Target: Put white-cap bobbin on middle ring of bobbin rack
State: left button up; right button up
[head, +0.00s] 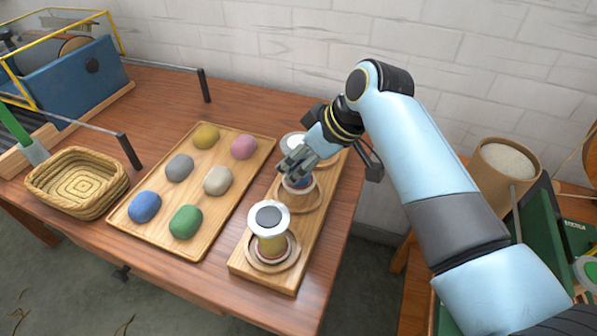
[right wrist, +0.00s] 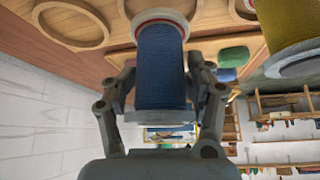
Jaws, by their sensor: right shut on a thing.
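The bobbin rack (head: 238,262) is a long wooden board with three rings, at the right end of the table. My right gripper (head: 297,165) is shut on a bobbin of blue thread (right wrist: 161,65). Its white cap (head: 292,140) shows behind my fingers in the head view. The bobbin looks upright, over the middle ring (head: 313,203). I cannot tell whether its lower end touches the ring. The far ring (right wrist: 72,24) is empty in the right wrist view. My left gripper is out of view.
A yellow-thread bobbin (head: 270,243) with a pale, grey-centred top stands in the front ring. A brick wall (head: 260,45) rises behind.

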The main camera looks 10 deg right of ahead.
jog(key=shift+a+f, duration=0.1)
jog(key=shift+f, duration=1.95)
jog(key=shift+f, duration=0.1)
jog(key=o, duration=1.4)
jog(key=shift+r, duration=0.2)
jog(key=p+v, duration=0.1)
jog(key=v, duration=1)
jog(key=shift+s+r, duration=0.15)
jog(key=shift+r, duration=0.2)
